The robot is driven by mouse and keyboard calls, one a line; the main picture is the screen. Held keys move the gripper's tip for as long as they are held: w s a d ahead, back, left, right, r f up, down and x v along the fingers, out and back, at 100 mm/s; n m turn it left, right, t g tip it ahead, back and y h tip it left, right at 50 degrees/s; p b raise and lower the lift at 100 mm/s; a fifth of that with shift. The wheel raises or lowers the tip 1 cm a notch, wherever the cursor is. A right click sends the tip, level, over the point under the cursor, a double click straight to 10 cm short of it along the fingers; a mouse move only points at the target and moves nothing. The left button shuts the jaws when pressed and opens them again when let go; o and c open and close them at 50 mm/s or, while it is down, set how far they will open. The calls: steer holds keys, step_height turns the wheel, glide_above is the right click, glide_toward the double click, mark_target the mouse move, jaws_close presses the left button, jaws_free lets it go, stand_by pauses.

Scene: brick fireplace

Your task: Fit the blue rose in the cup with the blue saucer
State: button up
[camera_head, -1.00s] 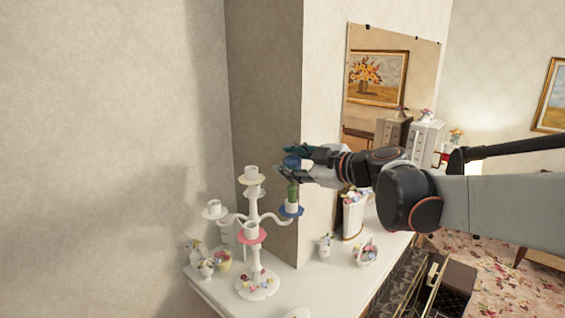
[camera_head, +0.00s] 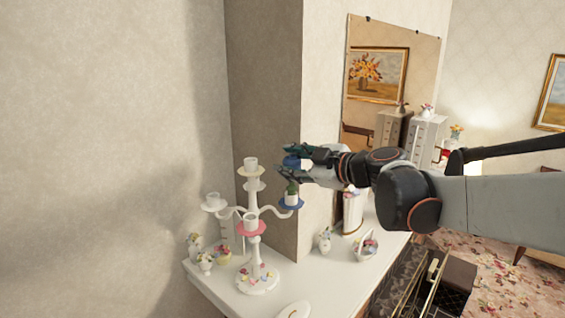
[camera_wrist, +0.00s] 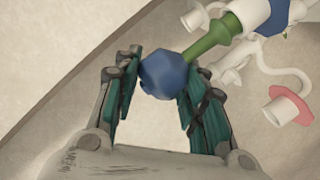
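The blue rose (camera_wrist: 165,76) has a green stem (camera_wrist: 212,37) that runs down to the white cup (camera_wrist: 254,12). In the head view the rose (camera_head: 291,162) is above the cup (camera_head: 291,199), with the stem's lower end at or in the cup's mouth. The exact depth is unclear. The blue saucer (camera_head: 298,205) is under this cup, on the right arm of the white candelabrum (camera_head: 254,228). My gripper (camera_wrist: 166,75) has its teal fingers spread on both sides of the rose. A narrow gap shows at the left finger; the right finger overlaps or touches the rose.
The candelabrum stands on a white mantel shelf (camera_head: 222,295). It also carries a pink saucer (camera_head: 248,229) and other white cups. A wall corner is close behind.

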steer(key=o, duration=0.4)
steer(key=shift+c, duration=0.2)
steer(key=v, duration=0.7)
steer(key=shift+s+d, duration=0.15)
steer(key=shift+s, duration=0.05)
steer(key=s+d+f+m+g+h+b, duration=0.1)
steer(key=s+d+f+m+h+b, duration=0.2)
steer(key=f, duration=1.4)
steer(key=s+d+f+m+g+h+b, duration=0.2)
steer(key=s+f+m+b, duration=0.6)
steer(key=s+f+b, duration=0.5)
steer(key=s+d+f+m+g+h+b, duration=0.1)
steer(key=s+d+f+m+h+b, duration=0.3)
steer(key=s+f+b, duration=0.5)
step_height(320, 180, down, 12)
steer(key=m+h+b, duration=0.1)
steer(key=b, duration=0.5)
steer(key=shift+m+g, duration=0.3)
